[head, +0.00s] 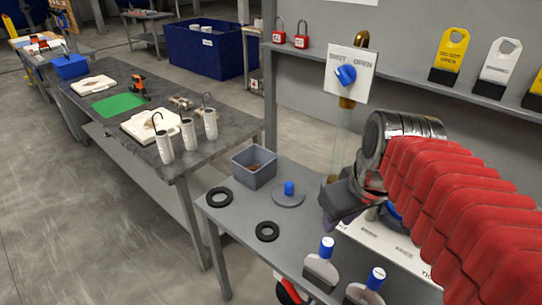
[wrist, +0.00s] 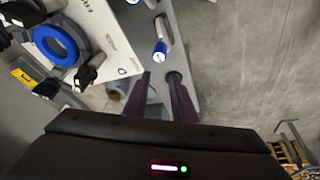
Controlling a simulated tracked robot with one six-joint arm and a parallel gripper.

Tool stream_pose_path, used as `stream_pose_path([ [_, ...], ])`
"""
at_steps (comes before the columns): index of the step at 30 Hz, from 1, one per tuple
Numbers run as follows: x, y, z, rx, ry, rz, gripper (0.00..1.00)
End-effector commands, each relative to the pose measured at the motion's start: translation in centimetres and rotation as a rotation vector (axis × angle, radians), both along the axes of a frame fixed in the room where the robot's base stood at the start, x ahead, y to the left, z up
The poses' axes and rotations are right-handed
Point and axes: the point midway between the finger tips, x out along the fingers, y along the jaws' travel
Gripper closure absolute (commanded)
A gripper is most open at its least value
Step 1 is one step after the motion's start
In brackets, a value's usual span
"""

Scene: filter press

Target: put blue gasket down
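The blue gasket (wrist: 55,42) is a thick blue ring at the upper left of the wrist view, at the white panel beside black knobs. A sliver of blue (head: 393,211) shows behind my arm in the head view; most of it is hidden. My gripper (head: 345,200) hangs over the bench by the white panel. In the wrist view its two dark purple fingers (wrist: 160,76) are apart, with bench surface and part of a grey disc visible between them. I see nothing held. The blue ring is off to the left of the fingers, not between them.
Black rings (head: 219,197) and (head: 267,231), a grey bin (head: 254,166) and a blue-knobbed disc (head: 288,196) lie on the bench. Blue-topped scraper-like tools (head: 321,266) stand at its front. A valve sign (head: 347,75) and clear pipe rise behind my gripper.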

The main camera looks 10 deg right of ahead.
Motion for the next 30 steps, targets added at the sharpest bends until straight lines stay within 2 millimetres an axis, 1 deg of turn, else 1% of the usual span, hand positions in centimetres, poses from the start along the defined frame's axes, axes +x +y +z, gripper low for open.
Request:
stream_pose_path([
  [1,-0.5,1.2,-0.4,0.002,-0.018,-0.011,0.76],
  [6,-2.0,4.2,-1.7,0.029,-0.081,-0.086,0.76],
  [9,-2.6,5.4,-2.3,0.048,-0.112,-0.121,0.76],
  [11,-2.9,5.9,-2.6,0.058,-0.124,-0.136,0.76],
  [15,-3.2,6.2,-2.9,0.07,-0.136,-0.155,0.76],
  [30,-3.1,6.2,-2.9,0.07,-0.135,-0.157,0.76],
])
